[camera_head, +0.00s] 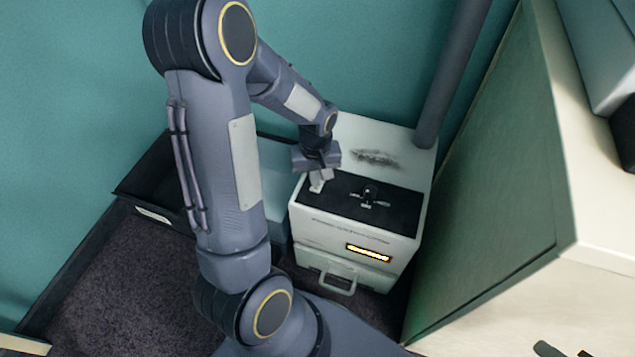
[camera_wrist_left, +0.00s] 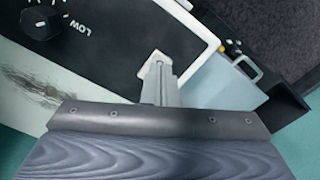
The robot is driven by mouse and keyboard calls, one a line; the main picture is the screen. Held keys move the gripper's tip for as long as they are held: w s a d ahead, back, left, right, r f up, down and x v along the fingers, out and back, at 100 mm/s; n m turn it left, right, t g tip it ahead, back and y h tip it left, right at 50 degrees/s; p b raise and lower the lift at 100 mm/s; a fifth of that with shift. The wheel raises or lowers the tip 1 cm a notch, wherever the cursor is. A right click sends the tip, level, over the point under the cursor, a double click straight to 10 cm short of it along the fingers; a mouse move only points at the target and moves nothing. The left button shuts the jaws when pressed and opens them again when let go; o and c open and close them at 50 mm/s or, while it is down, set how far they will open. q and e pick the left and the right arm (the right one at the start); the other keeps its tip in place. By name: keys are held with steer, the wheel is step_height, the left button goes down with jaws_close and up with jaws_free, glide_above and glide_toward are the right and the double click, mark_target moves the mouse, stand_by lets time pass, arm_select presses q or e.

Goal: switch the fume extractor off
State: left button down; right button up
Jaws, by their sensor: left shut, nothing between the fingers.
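The fume extractor (camera_head: 345,243) is a white box on the floor with a black top panel, a lit orange display on its front and a handle below. A black knob (camera_head: 369,193) stands on the panel; in the left wrist view the knob (camera_wrist_left: 41,22) has tick marks and the word LOW beside it. My left gripper (camera_head: 317,186) is shut and empty, pointing down at the panel's left end, apart from the knob. In the left wrist view its fingertips (camera_wrist_left: 157,62) are over a small white piece at the panel's edge; I cannot tell whether they touch.
A dark hose or pipe (camera_head: 452,70) rises behind the extractor. A tall cabinet (camera_head: 490,200) with a pale top stands close on the right. A dark open tray (camera_head: 150,200) lies to the left. Dark carpet (camera_head: 110,270) is clear at the lower left.

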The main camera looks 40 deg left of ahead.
arm_select(q)
steer(key=shift+f+b, duration=0.75)
steer(key=shift+f, duration=0.2)
stand_by(0.3)
steer(key=shift+r, duration=0.15)
step_height(320, 180, up, 7)
steer(key=p, duration=0.6)
stand_by(0.6)
steer(key=s+d+r+m+t+h, duration=0.2)
steer(key=s+d+r+m+t, duration=0.15)
steer(key=s+d+r, duration=0.35)
steer(key=s+d+r+m+t+h, duration=0.2)
steer(key=s+d+r+m, duration=0.25)
steer(key=s+r, duration=0.45)
step_height(320, 180, up, 26)
steer(key=w+p, duration=0.1)
steer(key=p, duration=2.4)
steer(key=shift+f, duration=0.15)
